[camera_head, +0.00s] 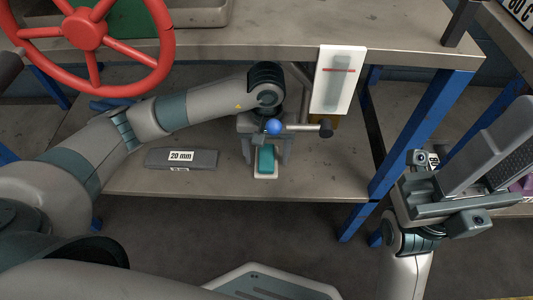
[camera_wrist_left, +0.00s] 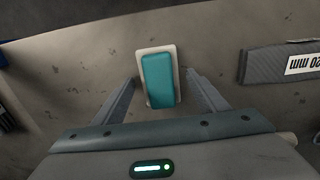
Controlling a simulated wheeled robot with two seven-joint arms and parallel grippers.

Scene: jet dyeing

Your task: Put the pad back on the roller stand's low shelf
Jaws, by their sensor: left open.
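A teal pad (camera_head: 265,160) with a pale base lies on the low shelf (camera_head: 325,180) of the blue-legged stand. In the left wrist view the pad (camera_wrist_left: 158,82) sits between the fingertips, with a gap on each side. My left gripper (camera_head: 267,152) is open, pointing down with its fingers on either side of the pad and not closed on it. Whether the fingers touch the shelf cannot be told. My right gripper (camera_head: 445,195) is at the right, beside the stand's front leg; its jaw opening is unclear.
A grey block labelled 20 mm (camera_head: 181,158) lies on the shelf left of the pad. A white card with a red line (camera_head: 338,80) hangs by the upper top's edge. A red handwheel (camera_head: 85,30) is at upper left. A blue leg (camera_head: 415,130) stands at right.

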